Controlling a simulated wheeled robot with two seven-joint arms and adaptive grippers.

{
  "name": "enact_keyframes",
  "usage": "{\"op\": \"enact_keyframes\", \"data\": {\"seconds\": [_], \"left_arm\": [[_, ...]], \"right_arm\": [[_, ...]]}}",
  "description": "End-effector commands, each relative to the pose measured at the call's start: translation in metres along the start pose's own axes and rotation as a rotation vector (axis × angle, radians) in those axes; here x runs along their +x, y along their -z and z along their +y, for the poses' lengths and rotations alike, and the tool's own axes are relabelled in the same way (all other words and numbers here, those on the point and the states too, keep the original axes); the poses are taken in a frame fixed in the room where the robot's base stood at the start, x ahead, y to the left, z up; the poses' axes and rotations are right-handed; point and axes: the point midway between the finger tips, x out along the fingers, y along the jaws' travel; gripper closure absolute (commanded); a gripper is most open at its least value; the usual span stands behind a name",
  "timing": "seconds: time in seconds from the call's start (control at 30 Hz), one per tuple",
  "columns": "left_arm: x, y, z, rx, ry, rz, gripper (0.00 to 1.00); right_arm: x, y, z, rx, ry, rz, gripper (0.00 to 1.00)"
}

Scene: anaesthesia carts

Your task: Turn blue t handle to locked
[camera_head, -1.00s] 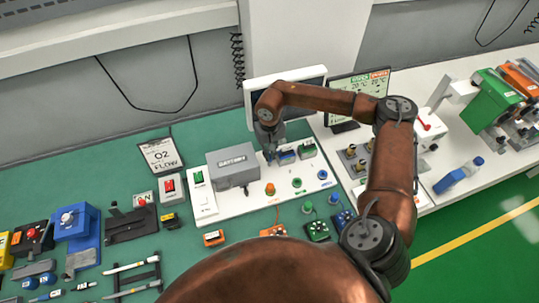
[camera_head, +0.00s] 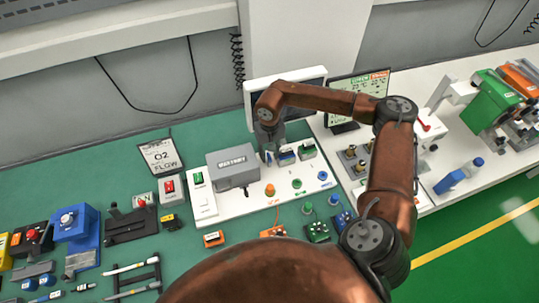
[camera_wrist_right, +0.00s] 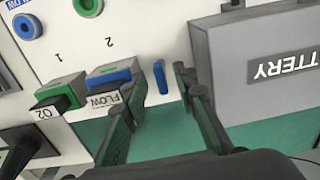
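A small upright blue bar (camera_wrist_right: 160,77), which looks like the blue T handle, stands on the white panel (camera_wrist_right: 150,25) in the right wrist view. My right gripper (camera_wrist_right: 158,82) is open, with one fingertip on each side of the bar. Gaps show on both sides, and I see no clear contact. In the head view, the right gripper (camera_head: 272,150) points down beside the grey battery box, and its fingers largely hide the handle. I cannot read the handle's lock state. My left gripper is not in view.
The grey battery box (camera_head: 232,166) is close on one side of the right gripper. A blue-topped FLOW block (camera_wrist_right: 108,77) and a green-topped O2 block (camera_wrist_right: 62,92) are on the other. A monitor (camera_head: 357,88) stands behind to the right.

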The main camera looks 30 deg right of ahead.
Motion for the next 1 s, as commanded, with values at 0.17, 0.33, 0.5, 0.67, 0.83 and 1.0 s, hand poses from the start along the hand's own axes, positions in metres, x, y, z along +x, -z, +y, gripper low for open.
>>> {"op": "enact_keyframes", "data": {"seconds": [0.17, 0.33, 0.5, 0.67, 0.83, 1.0], "left_arm": [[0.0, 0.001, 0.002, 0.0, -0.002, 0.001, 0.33], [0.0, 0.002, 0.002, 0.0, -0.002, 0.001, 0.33], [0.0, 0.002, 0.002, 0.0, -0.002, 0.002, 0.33], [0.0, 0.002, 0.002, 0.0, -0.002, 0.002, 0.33], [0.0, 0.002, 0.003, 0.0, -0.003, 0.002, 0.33], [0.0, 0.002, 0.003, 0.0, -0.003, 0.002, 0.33]], "right_arm": [[-0.03, 0.001, -0.001, 0.0, 0.002, 0.005, 0.74], [-0.066, 0.001, -0.001, -0.001, 0.002, 0.005, 0.74], [-0.096, 0.001, 0.0, 0.0, 0.001, 0.003, 0.74], [-0.111, 0.0, 0.0, 0.0, 0.0, 0.001, 0.74], [-0.116, 0.0, 0.0, -0.001, 0.001, 0.0, 0.74], [-0.116, 0.0, 0.0, -0.001, 0.001, 0.001, 0.74]]}}
